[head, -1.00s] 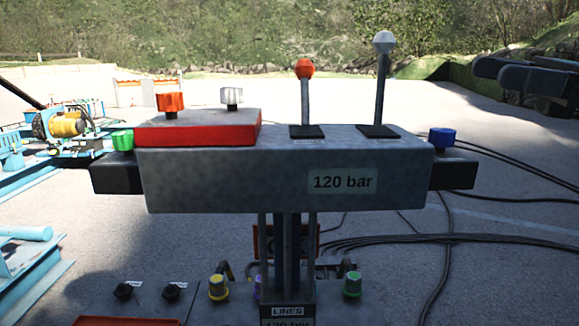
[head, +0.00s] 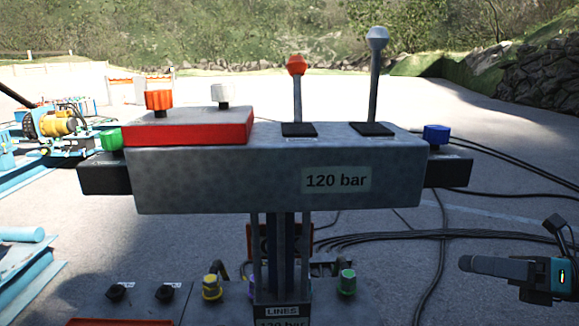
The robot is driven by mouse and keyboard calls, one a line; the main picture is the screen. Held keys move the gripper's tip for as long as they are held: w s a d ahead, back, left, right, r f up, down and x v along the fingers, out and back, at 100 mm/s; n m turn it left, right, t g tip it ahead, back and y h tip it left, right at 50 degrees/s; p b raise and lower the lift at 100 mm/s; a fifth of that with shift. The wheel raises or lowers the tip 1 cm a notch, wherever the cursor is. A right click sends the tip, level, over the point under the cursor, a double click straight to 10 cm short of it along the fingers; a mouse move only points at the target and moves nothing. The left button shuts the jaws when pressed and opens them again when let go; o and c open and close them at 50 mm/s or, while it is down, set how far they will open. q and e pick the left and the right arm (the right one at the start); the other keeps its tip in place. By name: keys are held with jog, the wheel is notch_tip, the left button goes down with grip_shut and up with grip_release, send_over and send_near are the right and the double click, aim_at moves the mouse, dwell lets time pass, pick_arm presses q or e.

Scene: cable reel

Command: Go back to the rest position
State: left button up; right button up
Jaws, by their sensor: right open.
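A grey control console stands in the middle of the head view (head: 230,185), with a "120 bar" label on its front. An orange-knobbed lever (head: 297,95) and a grey-knobbed lever (head: 374,85) stand upright on its top. My right gripper (head: 490,266) is at the lower right, apart from the console and to the right of its post. Its dark finger points left. It is open and holds nothing that I can see. My left gripper is not in view.
A red box (head: 190,128) with orange and white knobs sits on the console's left. A green knob (head: 108,138) and a blue knob (head: 436,134) flank it. Black cables (head: 400,237) lie behind. Blue machinery (head: 50,130) stands at the left. Open pavement lies at the right.

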jog(key=w+d+r+m+t+h, duration=0.5)
jog(key=w+d+m+t+h, duration=0.4)
jog(key=m+t, duration=0.6)
jog(key=w+d+f+m+g+h, duration=0.1)
jog(key=d+f+m+g+h, duration=0.15)
jog(key=d+m+h, duration=0.6)
jog(key=w+d+f+m+g+h, duration=0.15)
jog(key=d+f+m+h, duration=0.35)
jog(key=m, duration=0.7)
jog(key=s+a+f+g+y, duration=0.1)
jog(key=s+a+f+y, duration=0.1)
jog(key=s+a+f, duration=0.35)
jog(key=s+a+f+m+g+y, duration=0.1)
jog(key=s+a+f+g+y, duration=0.1)
jog(key=a+f, duration=0.65)
jog(key=s+a+f+g+y, duration=0.1)
jog(key=s+a+f+y, duration=0.15)
jog(key=a+f, duration=0.45)
jog(key=s+a+f+m+g+y+p, duration=0.1)
jog(key=s+a+f+m+g+p, duration=0.1)
jog(key=s+a, duration=1.3)
jog(key=shift+s+a+f+m+g+p, duration=0.35)
jog(key=shift+s+f+m, duration=0.4)
jog(key=shift+f, duration=0.65)
